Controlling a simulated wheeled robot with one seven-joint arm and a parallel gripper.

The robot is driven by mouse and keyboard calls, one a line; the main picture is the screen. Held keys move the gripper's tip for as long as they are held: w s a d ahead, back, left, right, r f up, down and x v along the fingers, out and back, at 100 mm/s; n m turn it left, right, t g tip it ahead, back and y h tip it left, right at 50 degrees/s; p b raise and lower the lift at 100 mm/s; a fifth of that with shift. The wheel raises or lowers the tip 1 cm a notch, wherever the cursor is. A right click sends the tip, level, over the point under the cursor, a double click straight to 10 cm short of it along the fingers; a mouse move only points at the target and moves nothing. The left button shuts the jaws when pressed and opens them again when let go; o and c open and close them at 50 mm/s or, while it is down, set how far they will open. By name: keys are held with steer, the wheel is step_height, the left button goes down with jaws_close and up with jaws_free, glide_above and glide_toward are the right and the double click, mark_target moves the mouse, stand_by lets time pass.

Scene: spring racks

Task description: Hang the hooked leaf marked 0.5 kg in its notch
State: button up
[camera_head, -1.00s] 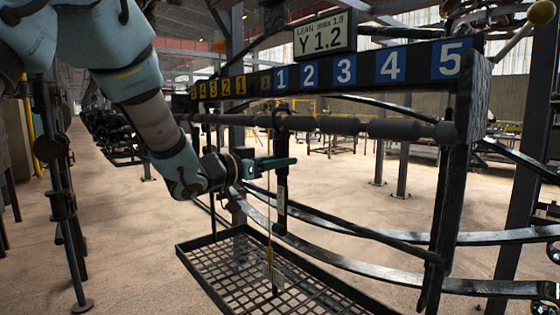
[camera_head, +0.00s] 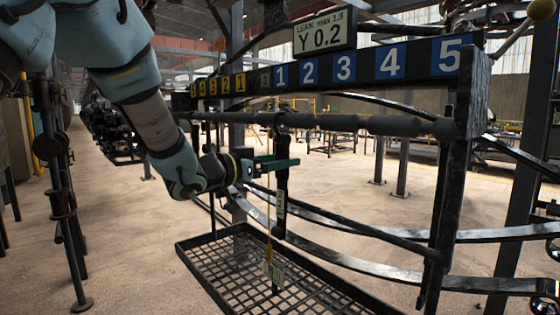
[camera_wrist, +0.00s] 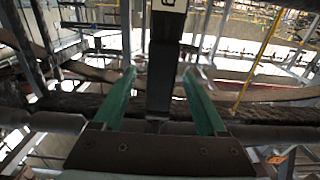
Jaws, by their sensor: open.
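The hooked leaf (camera_head: 281,190) is a dark upright bar with a pale label, too small to read in the head view. Its hook sits on the dark horizontal beam (camera_head: 345,122), below the blue number 1. My gripper (camera_head: 281,163) has green fingers and is level with the leaf's upper part. In the wrist view the leaf (camera_wrist: 163,70) stands between the two spread fingers (camera_wrist: 160,90), with a visible gap on each side. How deep the hook sits in its notch cannot be seen.
A number board (camera_head: 365,66) runs above the beam, yellow numbers left, blue right. A sign (camera_head: 324,33) reads "LEAN max 1.9, Y 0.2". A mesh tray (camera_head: 215,262) is below, and a thin yellow line (camera_head: 269,225) with a tag hangs beside the leaf. Curved dark bars lie at right.

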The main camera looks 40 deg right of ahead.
steer(key=w+a+b, duration=0.1)
steer(key=a+b, duration=0.1)
steer(key=a, duration=1.8)
steer(key=shift+a+b, duration=0.35)
steer(key=shift+r, duration=0.1)
